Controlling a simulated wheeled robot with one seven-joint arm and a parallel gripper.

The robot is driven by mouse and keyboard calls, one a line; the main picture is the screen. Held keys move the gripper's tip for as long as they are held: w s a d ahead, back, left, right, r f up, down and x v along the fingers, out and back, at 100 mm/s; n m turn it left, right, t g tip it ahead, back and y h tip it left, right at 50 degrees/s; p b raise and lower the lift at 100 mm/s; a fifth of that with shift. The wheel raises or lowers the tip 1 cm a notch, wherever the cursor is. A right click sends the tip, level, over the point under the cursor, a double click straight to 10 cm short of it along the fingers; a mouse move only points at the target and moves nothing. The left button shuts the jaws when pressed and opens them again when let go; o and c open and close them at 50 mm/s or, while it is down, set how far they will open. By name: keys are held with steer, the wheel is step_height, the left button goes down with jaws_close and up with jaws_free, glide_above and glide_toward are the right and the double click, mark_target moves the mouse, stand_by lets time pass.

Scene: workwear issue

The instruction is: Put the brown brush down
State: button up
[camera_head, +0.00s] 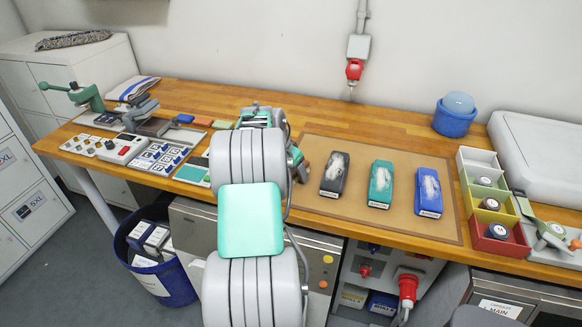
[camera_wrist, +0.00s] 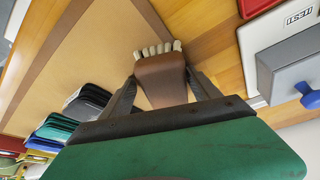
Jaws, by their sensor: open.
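The brown brush (camera_wrist: 163,88) shows in the wrist view, with pale bristle tufts at its far end. It lies between the dark fingers of my gripper (camera_wrist: 161,76), at the border of the tan mat (camera_wrist: 85,50) and the bare wood. The fingers stand apart, one on each side of the brush. I cannot tell whether either finger touches it. In the head view my arm hides the brush and the fingertips.
Black (camera_head: 335,174), green (camera_head: 381,184) and blue (camera_head: 429,192) blocks with whitish patches lie on the mat. Coloured bins (camera_head: 490,228) stand at the right. A press (camera_head: 88,97) and a control box (camera_head: 122,147) stand at the left. The mat between the blocks is bare.

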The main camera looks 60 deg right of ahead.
steer(key=b+v, duration=0.1)
steer(key=v, duration=1.1)
steer(key=w+a+r+n+t, duration=0.15)
steer(key=w+a+n, duration=0.35)
steer(key=a, duration=0.6)
steer(key=w+a+r+n+t, duration=0.15)
steer(key=w+a+n, duration=0.25)
steer(key=w+a, duration=0.45)
steer(key=s+a+f+n+y, duration=0.1)
steer(key=a+n, duration=0.3)
steer(key=a, duration=0.6)
steer(key=s+a+f+n+t+y, duration=0.1)
steer(key=s+a+n, duration=0.3)
steer(key=a, duration=0.7)
steer(key=s+a+f+n+y, duration=0.2)
steer(key=s+a+f+n, duration=0.1)
steer(key=a, duration=0.7)
steer(key=shift+s+a+f+n+t, duration=0.3)
steer(key=shift+a+n+t, duration=0.1)
steer(key=shift+n, duration=0.2)
